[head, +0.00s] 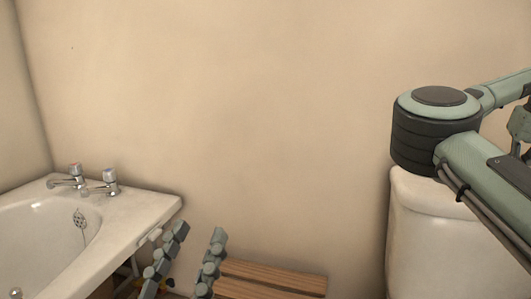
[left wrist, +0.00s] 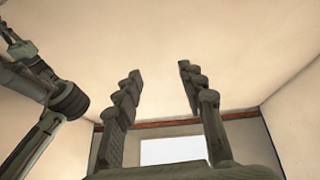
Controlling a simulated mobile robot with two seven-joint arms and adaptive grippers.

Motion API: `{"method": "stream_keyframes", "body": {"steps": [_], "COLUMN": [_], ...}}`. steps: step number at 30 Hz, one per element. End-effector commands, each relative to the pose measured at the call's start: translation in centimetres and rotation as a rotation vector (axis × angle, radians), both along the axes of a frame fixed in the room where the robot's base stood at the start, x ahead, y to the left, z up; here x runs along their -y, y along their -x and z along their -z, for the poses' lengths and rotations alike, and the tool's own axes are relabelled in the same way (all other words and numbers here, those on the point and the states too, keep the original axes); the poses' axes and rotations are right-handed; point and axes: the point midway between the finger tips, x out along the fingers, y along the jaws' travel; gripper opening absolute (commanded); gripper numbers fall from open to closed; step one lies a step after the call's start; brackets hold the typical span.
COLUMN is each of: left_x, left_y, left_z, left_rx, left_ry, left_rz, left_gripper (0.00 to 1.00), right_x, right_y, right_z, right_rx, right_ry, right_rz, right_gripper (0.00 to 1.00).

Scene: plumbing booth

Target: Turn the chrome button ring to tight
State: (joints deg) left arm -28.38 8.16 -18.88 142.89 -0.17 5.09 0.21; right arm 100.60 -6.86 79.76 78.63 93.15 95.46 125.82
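The chrome button ring does not show in either view. The white cistern (head: 432,250) stands at the right of the head view, and my right arm covers most of its top. My left gripper (head: 199,233) is at the bottom of the head view, pointing up, with its two fingers apart and nothing between them. It also shows open and empty in the left wrist view (left wrist: 160,70). My right gripper is out of both views.
A white bath (head: 130,215) with two chrome taps (head: 108,183) is at the left. A wooden slatted surface (head: 270,280) lies low between the left gripper and the cistern. The beige wall (head: 250,110) behind is bare. The left wrist view faces upward to the ceiling (left wrist: 200,35).

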Motion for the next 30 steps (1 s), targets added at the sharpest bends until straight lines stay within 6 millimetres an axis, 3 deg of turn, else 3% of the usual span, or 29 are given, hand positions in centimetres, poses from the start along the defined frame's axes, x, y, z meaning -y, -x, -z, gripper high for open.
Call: {"method": "stream_keyframes", "body": {"steps": [14, 30], "left_x": [0.0, 0.3], "left_y": [0.0, -0.3], "left_z": [-0.2, 1.0], "left_rx": [-0.003, -0.070], "left_ry": [-0.001, -0.023], "left_rz": [0.000, 0.006], "left_gripper": [0.40, 0.40], "right_x": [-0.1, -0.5], "right_y": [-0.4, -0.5], "right_z": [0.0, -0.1], "right_rx": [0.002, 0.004], "right_ry": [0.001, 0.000], "right_rz": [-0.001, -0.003], "right_gripper": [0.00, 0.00]}}
